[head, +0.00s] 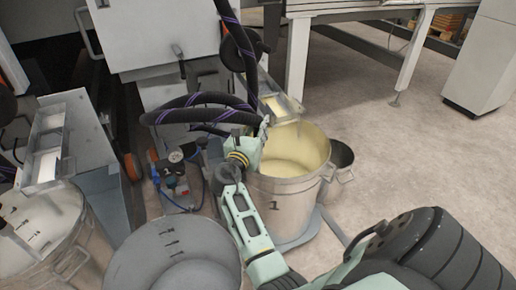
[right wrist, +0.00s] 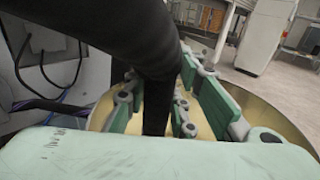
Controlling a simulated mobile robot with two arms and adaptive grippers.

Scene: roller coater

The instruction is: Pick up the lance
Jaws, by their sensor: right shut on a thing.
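The lance is the black tube (right wrist: 155,50) that runs down between the green fingers in the right wrist view. A black hose with purple stripes (head: 195,100), looping beside my right gripper (head: 252,148) in the head view, seems to belong to it. My right gripper is shut on the lance, over the left rim of the metal drum marked 1 (head: 290,197). The drum's pale yellow inside also shows behind the fingers in the right wrist view (right wrist: 268,112). The lance's lower end is hidden. My left gripper is not in view.
A small metal pot (head: 343,172) stands right of drum 1. A small pump unit (head: 176,180) is on the floor to its left. The floor at right is clear, up to a grey cabinet (head: 485,65).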

